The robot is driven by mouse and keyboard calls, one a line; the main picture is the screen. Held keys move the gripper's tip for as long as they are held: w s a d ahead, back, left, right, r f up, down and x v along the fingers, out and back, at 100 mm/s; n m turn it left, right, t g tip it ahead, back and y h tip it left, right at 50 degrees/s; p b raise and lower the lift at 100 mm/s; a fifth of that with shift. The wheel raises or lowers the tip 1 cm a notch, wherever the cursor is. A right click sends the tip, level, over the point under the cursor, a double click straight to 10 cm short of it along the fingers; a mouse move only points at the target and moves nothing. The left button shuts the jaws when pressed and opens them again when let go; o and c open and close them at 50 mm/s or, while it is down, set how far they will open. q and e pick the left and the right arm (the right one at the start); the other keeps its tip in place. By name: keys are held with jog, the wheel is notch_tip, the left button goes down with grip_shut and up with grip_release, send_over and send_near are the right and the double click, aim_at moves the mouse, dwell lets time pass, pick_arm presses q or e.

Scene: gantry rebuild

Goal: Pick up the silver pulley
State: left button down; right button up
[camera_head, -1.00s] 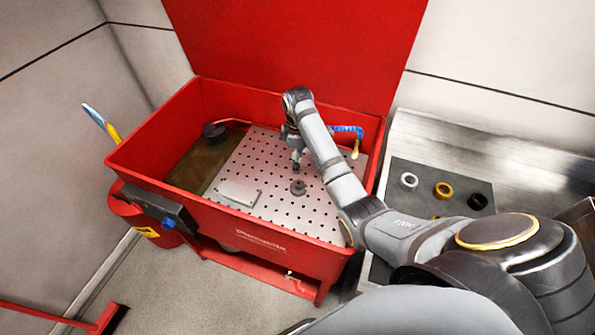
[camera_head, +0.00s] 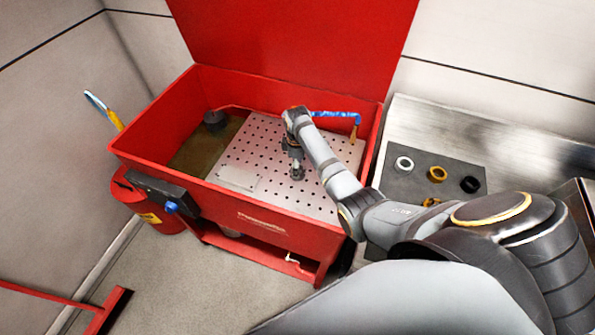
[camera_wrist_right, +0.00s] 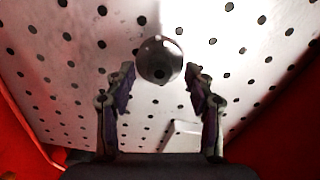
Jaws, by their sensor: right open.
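The silver pulley (camera_wrist_right: 159,61) shows in the right wrist view as a round, shiny grey piece on the perforated metal plate, just past and between the fingertips. My right gripper (camera_wrist_right: 157,85) is open, its two fingers on either side of the line to the pulley, with no contact visible. In the head view my right gripper (camera_head: 297,173) points down over the plate (camera_head: 262,155) inside the red basin and largely hides the pulley. My left gripper is not in view.
The red basin's walls (camera_head: 270,232) surround the plate. A flat light block (camera_head: 237,178) lies on the plate to the left. A blue hose (camera_head: 335,114) hangs at the back right. A dark mat (camera_head: 405,187) on the right counter holds silver, gold and black rings.

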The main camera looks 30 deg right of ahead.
jog(key=shift+f, duration=0.2)
grip_shut()
dwell(0.3)
